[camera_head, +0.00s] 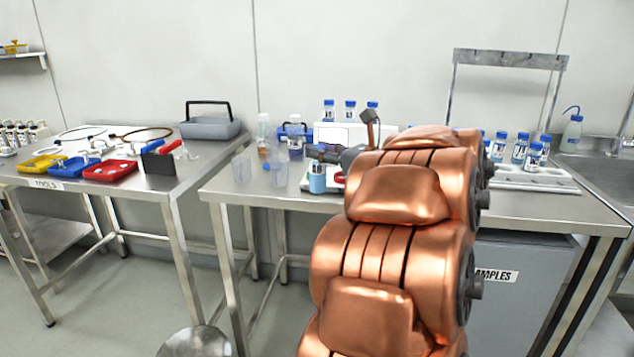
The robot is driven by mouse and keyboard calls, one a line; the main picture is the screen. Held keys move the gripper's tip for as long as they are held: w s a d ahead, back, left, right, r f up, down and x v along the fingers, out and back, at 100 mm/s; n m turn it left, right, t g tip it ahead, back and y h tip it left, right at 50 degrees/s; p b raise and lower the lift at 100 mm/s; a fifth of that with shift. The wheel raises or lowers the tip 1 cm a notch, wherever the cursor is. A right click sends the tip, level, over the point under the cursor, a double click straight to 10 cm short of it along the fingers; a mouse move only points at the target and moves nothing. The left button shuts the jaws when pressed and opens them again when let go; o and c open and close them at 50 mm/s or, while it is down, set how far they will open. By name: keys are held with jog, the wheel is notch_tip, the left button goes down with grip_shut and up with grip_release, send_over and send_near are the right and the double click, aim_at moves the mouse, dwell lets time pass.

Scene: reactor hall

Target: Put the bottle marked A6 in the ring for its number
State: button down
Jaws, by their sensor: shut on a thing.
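My gripper (322,153), dark grey, is over the middle bench, mostly hidden behind my copper arm. It appears shut on the top of a small bottle (317,181) with a pale label and blue liquid. The bottle hangs upright below the fingers; its cap is hidden. Its mark is too small to read. I cannot tell whether its base touches anything. A red-and-white item (337,181) shows just right of it, partly behind my arm. No numbered ring can be made out. Several blue-capped bottles stand at right, one of them the nearer bottle (534,157); their marks are also unreadable.
A white rack (543,182) lies on the bench at right, before the sink (597,172). Clear beakers (241,169) and taller bottles (295,138) stand left of the held bottle. Bottles on a raised white stand (340,133) are behind. A tool table (205,153) is at left.

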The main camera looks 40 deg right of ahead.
jog(key=w+d+f+h+p, duration=0.1)
jog(key=w+d+f, duration=0.2)
jog(key=w+d, duration=0.7)
jog(key=shift+w+m, duration=0.35)
jog(key=shift+m, duration=0.05)
dwell(0.7)
jog(key=shift+d+f, duration=0.1)
jog(key=shift+f, duration=0.05)
jog(key=c, duration=0.8)
grip_release()
jog(key=s, duration=1.2)
jog(key=shift+d+b, duration=0.1)
jog(key=shift+b, duration=0.2)
